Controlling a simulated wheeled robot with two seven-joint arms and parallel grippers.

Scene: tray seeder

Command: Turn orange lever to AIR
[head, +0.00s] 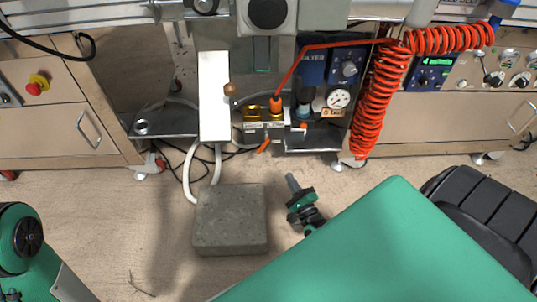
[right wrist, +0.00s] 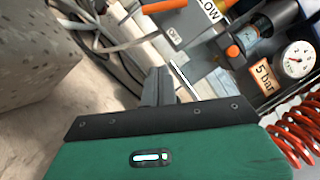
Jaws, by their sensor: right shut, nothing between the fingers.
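The small orange lever (head: 263,146) hangs at a slant below the brass valve block (head: 263,113), under the machine's front. In the right wrist view an orange bar, which looks like this lever (right wrist: 163,6), is cut by the top edge. My right gripper (head: 291,180) is shut and empty, below and to the right of the lever and apart from it. Its shut fingers (right wrist: 158,84) point toward the valve area in the right wrist view. I cannot read an AIR mark. Part of my left arm shows at lower left, but its gripper is out of view.
A grey stone block (head: 231,220) stands on the floor left of my right gripper. A white upright box (head: 213,96) is left of the valve. A pressure gauge (head: 338,98) with a 5 bar tag and a coiled red hose (head: 370,110) are to the right.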

